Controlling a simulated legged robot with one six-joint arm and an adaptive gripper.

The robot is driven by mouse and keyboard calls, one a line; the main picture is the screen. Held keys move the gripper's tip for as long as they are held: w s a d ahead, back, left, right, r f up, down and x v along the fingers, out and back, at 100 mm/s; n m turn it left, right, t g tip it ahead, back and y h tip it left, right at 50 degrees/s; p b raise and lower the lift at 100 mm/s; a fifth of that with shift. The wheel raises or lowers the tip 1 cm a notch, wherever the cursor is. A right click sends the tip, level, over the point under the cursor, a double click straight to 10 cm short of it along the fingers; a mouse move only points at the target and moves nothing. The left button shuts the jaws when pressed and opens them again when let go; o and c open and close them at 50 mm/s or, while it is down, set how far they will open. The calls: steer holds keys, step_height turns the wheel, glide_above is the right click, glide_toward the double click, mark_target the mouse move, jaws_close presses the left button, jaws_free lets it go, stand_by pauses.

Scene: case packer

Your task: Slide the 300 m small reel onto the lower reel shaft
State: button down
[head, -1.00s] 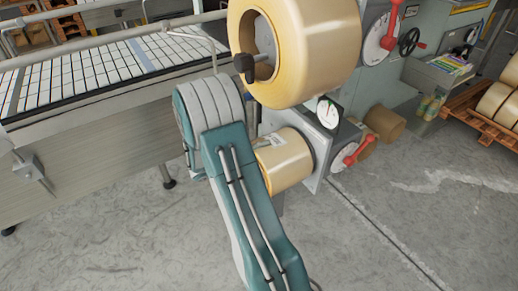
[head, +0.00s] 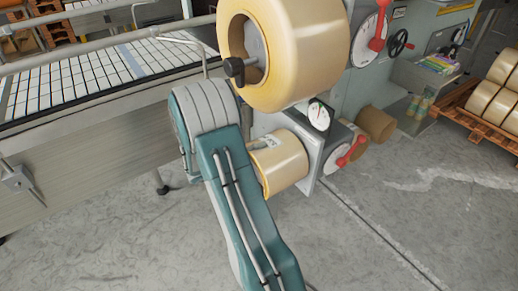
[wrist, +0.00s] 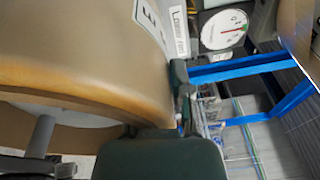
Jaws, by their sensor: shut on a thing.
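The 300 m small reel (head: 283,165) is a tan roll with a white label. It lies sideways beside the lower grey plate, below the big upper reel (head: 300,50). In the wrist view the tan reel (wrist: 80,60) fills the left side, and a dark jaw of my gripper (wrist: 178,110) is against its edge. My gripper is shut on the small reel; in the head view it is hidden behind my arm. A grey rod (wrist: 42,138) shows by the reel's hollow at lower left. How far the reel sits on the lower shaft is hidden.
A dial gauge (head: 318,116) and a red lever (head: 351,150) are near the reel; the gauge also shows in the wrist view (wrist: 224,28). A conveyor (head: 90,90) stands at left. A pallet with reels (head: 470,105) is at right. The front floor is clear.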

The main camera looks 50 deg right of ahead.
steer(key=shift+f, duration=0.15)
stand_by(0.4)
steer(key=shift+c, duration=2.4)
jaws_free()
steer(key=shift+f, duration=0.15)
steer(key=shift+a, duration=0.15)
steer(key=v, duration=1.2)
